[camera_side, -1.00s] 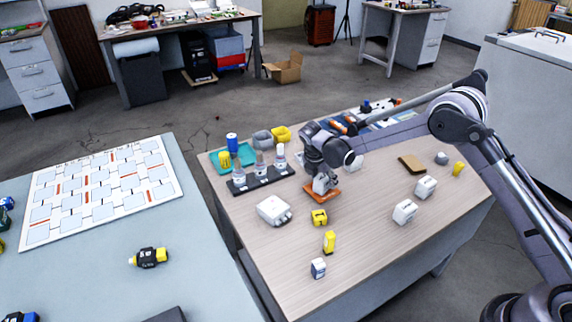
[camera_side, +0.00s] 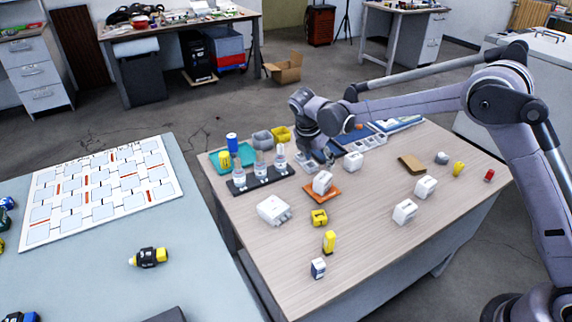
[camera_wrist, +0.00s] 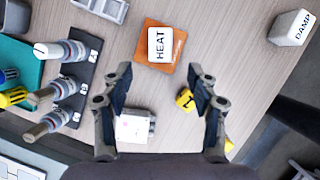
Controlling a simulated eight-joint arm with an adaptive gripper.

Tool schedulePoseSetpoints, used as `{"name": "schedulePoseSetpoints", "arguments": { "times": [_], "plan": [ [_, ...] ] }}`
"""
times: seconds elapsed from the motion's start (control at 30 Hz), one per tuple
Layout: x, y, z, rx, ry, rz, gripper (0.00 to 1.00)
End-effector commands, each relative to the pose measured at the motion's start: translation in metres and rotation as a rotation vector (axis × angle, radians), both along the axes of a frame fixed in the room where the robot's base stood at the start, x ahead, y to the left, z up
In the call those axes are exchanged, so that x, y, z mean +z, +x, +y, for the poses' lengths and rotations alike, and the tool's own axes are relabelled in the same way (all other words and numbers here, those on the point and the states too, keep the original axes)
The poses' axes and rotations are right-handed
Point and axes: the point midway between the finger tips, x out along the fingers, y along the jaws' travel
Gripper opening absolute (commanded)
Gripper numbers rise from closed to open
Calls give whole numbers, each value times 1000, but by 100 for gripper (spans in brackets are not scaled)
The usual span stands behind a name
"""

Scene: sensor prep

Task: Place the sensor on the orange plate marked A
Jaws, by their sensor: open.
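A white block marked HEAT, which looks like the sensor, (camera_side: 322,182) rests on the orange plate (camera_side: 332,197) on the wooden table. In the wrist view the block (camera_wrist: 160,44) lies inside the edges of the orange plate (camera_wrist: 177,62), with its label facing up. The plate's mark A cannot be seen. My gripper (camera_side: 326,159) is above and behind the block, apart from it. In the wrist view my gripper (camera_wrist: 160,72) is open, with its two fingers spread and nothing between them.
A black rack (camera_side: 262,181) with several bottles stands left of the plate. A white box (camera_side: 272,209) and a yellow piece (camera_side: 319,217) lie in front. White blocks (camera_side: 404,211) stand to the right, one marked DAMP (camera_wrist: 290,30).

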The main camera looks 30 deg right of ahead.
Motion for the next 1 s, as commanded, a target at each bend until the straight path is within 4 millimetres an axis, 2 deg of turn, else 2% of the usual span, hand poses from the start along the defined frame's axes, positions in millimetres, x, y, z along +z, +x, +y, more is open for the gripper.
{"name": "schedulePoseSetpoints", "arguments": {
  "times": [0.23,0.37,0.5,0.7,1.0],
  "plan": [
    [21,-7,1,-37,16,-23,60],
    [46,-24,-5,-151,71,-93,60],
    [79,-51,-14,-334,161,-196,60],
    [114,-98,-25,-603,302,-331,60],
    [141,-176,-36,-1024,535,-497,60]
  ]
}}
